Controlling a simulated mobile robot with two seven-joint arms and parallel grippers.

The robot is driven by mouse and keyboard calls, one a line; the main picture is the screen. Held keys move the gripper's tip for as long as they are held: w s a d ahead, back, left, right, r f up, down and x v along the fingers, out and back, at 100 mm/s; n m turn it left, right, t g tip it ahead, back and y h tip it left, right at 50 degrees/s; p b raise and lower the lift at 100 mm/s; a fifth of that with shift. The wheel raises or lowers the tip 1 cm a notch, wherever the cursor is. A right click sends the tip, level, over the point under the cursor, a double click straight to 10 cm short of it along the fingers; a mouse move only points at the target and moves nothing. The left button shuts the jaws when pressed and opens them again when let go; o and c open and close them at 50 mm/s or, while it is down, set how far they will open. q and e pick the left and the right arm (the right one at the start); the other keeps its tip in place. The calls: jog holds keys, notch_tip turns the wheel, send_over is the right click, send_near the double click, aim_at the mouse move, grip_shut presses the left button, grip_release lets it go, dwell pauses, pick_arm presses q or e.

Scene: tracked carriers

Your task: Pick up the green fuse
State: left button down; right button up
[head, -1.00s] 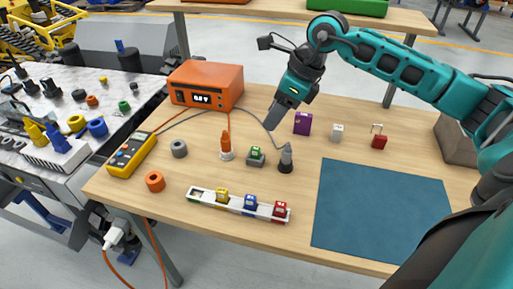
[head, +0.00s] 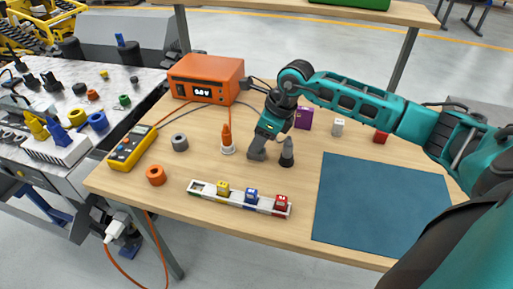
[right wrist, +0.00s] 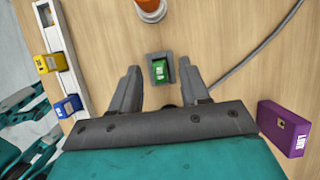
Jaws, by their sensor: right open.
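The green fuse (right wrist: 160,71) sits in a small grey holder (right wrist: 168,57) on the wooden table, seen in the right wrist view. In the head view my right gripper hides both. My right gripper (right wrist: 163,80) is open and points down over them, with one finger on either side of the fuse and nothing between the fingers but the fuse and holder below. My left gripper is not in view.
A white rail (head: 236,200) with yellow, blue and red fuses lies in front. A purple box (head: 303,118) stands behind. A blue mat (head: 380,203) lies clear at right.

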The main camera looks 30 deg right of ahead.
jog(key=shift+f, duration=0.15)
grip_shut()
dwell(0.4)
